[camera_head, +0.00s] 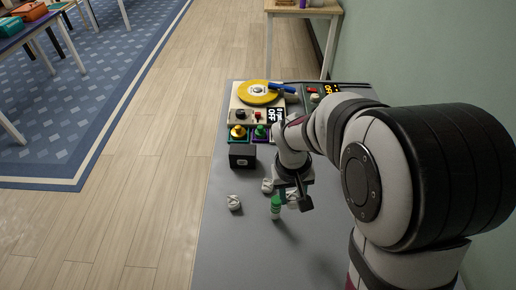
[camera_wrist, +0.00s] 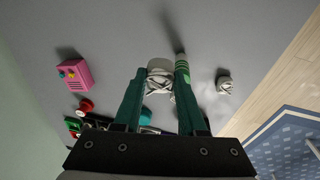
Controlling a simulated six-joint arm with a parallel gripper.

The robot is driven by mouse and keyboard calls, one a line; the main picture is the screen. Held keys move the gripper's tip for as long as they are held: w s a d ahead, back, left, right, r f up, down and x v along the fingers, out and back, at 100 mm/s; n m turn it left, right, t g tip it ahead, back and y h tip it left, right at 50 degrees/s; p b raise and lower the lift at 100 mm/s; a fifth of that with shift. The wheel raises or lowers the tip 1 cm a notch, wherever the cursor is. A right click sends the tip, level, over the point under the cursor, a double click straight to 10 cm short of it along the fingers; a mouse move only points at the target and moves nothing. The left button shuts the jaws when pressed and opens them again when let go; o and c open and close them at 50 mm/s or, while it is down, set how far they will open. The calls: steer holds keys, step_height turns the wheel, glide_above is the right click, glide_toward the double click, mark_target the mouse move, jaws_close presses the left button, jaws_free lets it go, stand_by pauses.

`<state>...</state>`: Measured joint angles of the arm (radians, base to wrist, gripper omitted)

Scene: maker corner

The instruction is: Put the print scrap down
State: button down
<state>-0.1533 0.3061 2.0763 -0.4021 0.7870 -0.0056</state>
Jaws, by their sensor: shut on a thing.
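My gripper (camera_head: 291,199) is low over the grey table, and its green fingers show in the wrist view (camera_wrist: 160,85). It is shut on a white, tangled print scrap (camera_wrist: 160,72), which sits between the fingertips. The held scrap is partly hidden by the gripper in the head view (camera_head: 292,205). Another white scrap (camera_head: 234,202) lies on the table to the left, and it also shows in the wrist view (camera_wrist: 224,82). A further scrap (camera_head: 267,186) lies just left of my gripper. Whether the held scrap touches the table is not clear.
A green and white bottle (camera_head: 275,208) stands close beside my gripper. A black box (camera_head: 242,155) stands farther back, before a machine with a yellow disc (camera_head: 258,92). A pink box (camera_wrist: 74,72) shows in the wrist view. The table (camera_head: 225,255) is clear at front left.

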steer(key=w+r+m+y, duration=0.1)
steer(key=w+r, duration=0.2)
steer(key=w, duration=0.6)
steer(key=w+r, duration=0.2)
steer(key=w, duration=0.7)
glide_above(252, 149)
steer(key=f, duration=0.6)
steer(key=shift+s+f, duration=0.25)
steer(key=shift+f, duration=1.95)
steer(key=shift+c, duration=2.3)
jaws_free()
steer(key=shift+f, duration=0.1)
